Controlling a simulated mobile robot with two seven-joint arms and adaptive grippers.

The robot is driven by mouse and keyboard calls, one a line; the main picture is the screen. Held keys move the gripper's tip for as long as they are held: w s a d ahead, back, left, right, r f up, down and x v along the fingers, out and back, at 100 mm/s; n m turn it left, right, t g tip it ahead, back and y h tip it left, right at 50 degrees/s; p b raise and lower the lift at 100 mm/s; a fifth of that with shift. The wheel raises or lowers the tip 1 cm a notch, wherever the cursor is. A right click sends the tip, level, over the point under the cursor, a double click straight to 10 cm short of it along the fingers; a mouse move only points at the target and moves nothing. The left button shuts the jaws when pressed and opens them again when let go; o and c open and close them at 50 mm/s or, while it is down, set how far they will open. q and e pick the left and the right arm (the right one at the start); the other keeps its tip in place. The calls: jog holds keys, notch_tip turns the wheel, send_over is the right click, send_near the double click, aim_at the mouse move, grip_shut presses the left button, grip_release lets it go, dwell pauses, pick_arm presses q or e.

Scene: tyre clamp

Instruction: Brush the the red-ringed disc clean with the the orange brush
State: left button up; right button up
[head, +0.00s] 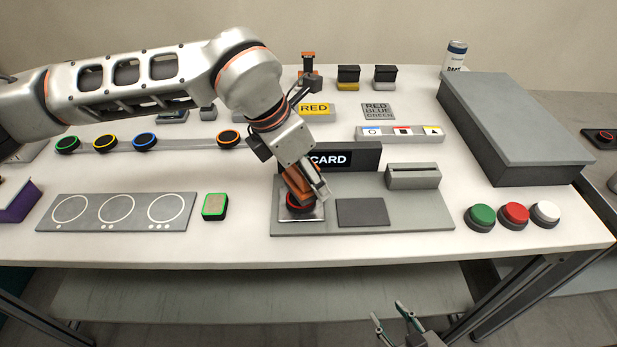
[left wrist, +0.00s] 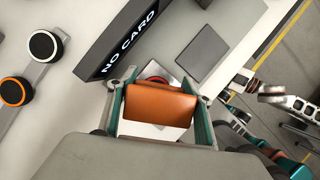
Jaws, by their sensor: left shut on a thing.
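My left gripper (head: 309,193) is shut on the orange brush (head: 296,184), which also shows between its two fingers in the left wrist view (left wrist: 160,106). The brush is low over the red-ringed disc (head: 299,209). The disc lies on a light square pad at the left of a grey board. The brush and gripper hide much of the disc; a bit of its red ring shows past the brush in the left wrist view (left wrist: 157,79). I cannot tell whether the brush touches it. My right gripper (head: 387,312) is open and empty, in front of the table.
A dark sign reading NO CARD (left wrist: 130,40) and a grey slotted block (head: 413,177) stand behind the pad. A green-edged block (head: 215,206) is to the left. Coloured buttons (head: 514,215) and a large grey box (head: 520,125) are on the right.

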pick_arm(q)
jog(key=shift+r+p, duration=0.6)
jog(key=shift+r, duration=1.45)
jog(key=shift+r+p, duration=0.55)
jog(key=shift+r, duration=0.1)
pick_arm(e)
jog(key=r, duration=0.3)
jog(key=shift+w+r, duration=0.15)
jog(key=shift+w, duration=0.25)
jog(key=shift+w+r, duration=0.1)
jog(key=shift+w, duration=0.05)
